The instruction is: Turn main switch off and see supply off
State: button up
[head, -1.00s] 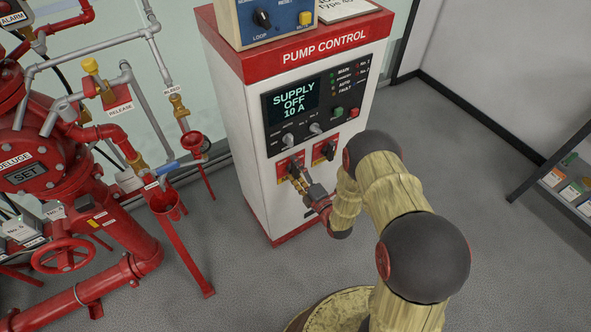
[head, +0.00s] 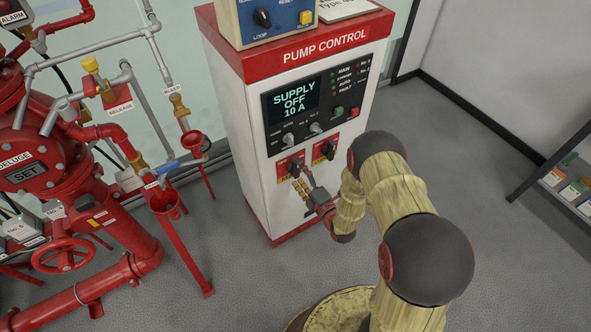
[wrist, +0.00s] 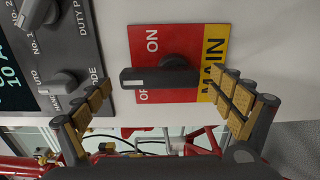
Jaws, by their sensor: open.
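The main switch (wrist: 160,77) is a black rotary handle on a red plate marked ON, with an OFF label partly covered by the handle and a yellow MAIN strip. In the wrist view the handle lies across the plate, its white-marked end at the OFF label. In the head view the switch (head: 293,164) is low on the pump control cabinet's front. My gripper (wrist: 167,86) is open and empty, its fingers spread either side of the handle. In the head view my gripper (head: 303,187) is just below the switch. The display (head: 293,100) reads SUPPLY OFF 10 A.
A second red-plated switch (head: 326,151) is right of the main switch. Selector knobs (head: 288,138) sit above. Red deluge pipework (head: 110,215) and drain funnels (head: 166,205) stand left of the cabinet. A shelf (head: 560,180) is far right. Grey floor between is clear.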

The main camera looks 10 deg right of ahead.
jog(key=v, duration=1)
jog(key=shift+s, duration=0.15)
